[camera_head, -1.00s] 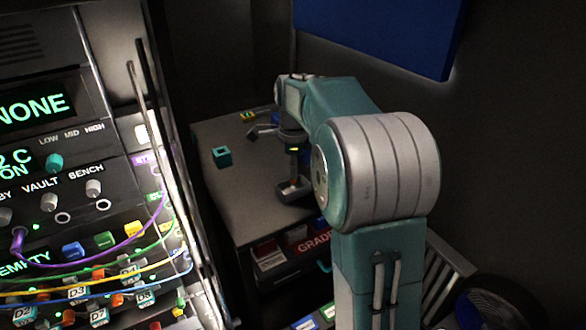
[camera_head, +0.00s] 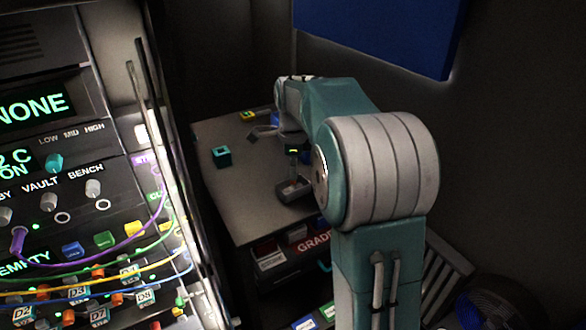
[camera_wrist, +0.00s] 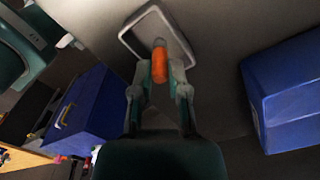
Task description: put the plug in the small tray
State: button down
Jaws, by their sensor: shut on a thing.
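An orange plug (camera_wrist: 160,68) is held between the fingers of my gripper (camera_wrist: 160,85) in the wrist view. The small tray (camera_wrist: 128,40), with a pale rim, lies just beyond the plug in that view, and the plug's far end overlaps the tray's inside. Whether the plug touches the tray floor I cannot tell. In the head view the small tray (camera_head: 292,190) sits near the front edge of the table, with my gripper (camera_head: 293,172) right above it. The plug is not clear in the head view.
A teal cube-shaped holder (camera_head: 221,156) stands on the grey table (camera_head: 245,195), left of my arm. A yellow-green block (camera_head: 248,115) is at the back. A panel with cables (camera_head: 100,220) fills the left. Blue boxes (camera_wrist: 290,90) flank the wrist view.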

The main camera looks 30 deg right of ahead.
jog(key=shift+f, duration=0.4)
dwell(0.3)
jog(key=c, duration=0.5)
grip_release()
jog(key=shift+c, duration=0.2)
notch_tip(320, 180, up, 12)
